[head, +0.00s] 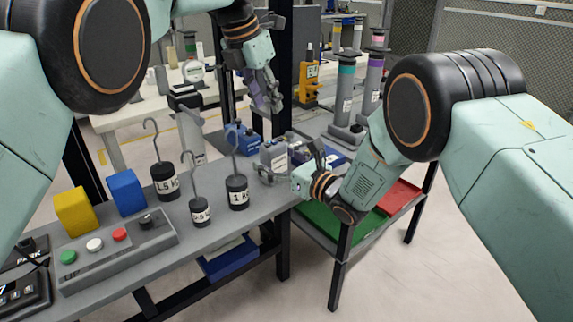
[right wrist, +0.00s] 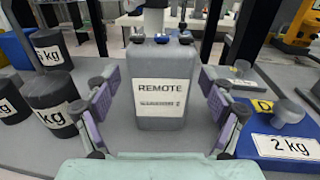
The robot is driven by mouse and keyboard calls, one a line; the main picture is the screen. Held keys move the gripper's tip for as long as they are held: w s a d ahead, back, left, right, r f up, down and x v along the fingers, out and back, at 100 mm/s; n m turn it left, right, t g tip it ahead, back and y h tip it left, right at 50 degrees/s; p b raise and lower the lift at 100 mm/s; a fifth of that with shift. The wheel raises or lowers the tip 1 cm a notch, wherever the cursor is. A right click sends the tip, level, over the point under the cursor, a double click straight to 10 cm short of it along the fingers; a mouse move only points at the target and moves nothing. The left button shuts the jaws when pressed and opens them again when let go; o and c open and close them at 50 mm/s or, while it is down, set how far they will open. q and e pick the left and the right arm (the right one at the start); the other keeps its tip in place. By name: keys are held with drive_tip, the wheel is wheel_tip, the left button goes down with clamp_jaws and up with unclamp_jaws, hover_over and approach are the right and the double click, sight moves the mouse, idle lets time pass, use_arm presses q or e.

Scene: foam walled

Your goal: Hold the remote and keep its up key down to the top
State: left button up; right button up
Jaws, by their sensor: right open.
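The remote (head: 273,155) is a grey upright block on the grey bench. In the right wrist view the remote (right wrist: 158,95) faces me with its "REMOTE" label and dark blue and grey keys on top. My right gripper (head: 300,166) is open, and in the right wrist view its fingers (right wrist: 158,108) stand on either side of the remote, with visible gaps. My left gripper (head: 266,97) hangs above and behind the remote, clear of it; its finger opening is unclear. Which key is the up key cannot be read.
Hooked weights (head: 237,192) stand left of the remote. A blue 2 kg weight (right wrist: 285,143) lies close to the right fingers. A button box (head: 118,245) and yellow block (head: 74,211) are at the left. A lower table holds green and red trays (head: 398,196).

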drive_tip(key=shift+w+a, duration=0.25)
drive_tip(key=shift+w, duration=0.05)
use_arm(q)
drive_tip(key=shift+d, duration=0.1)
use_arm(e)
drive_tip(key=shift+a, duration=0.1)
drive_tip(key=c, duration=1.3)
use_arm(q)
clamp_jaws()
use_arm(e)
drive_tip(key=shift+c, duration=0.3)
idle(0.5)
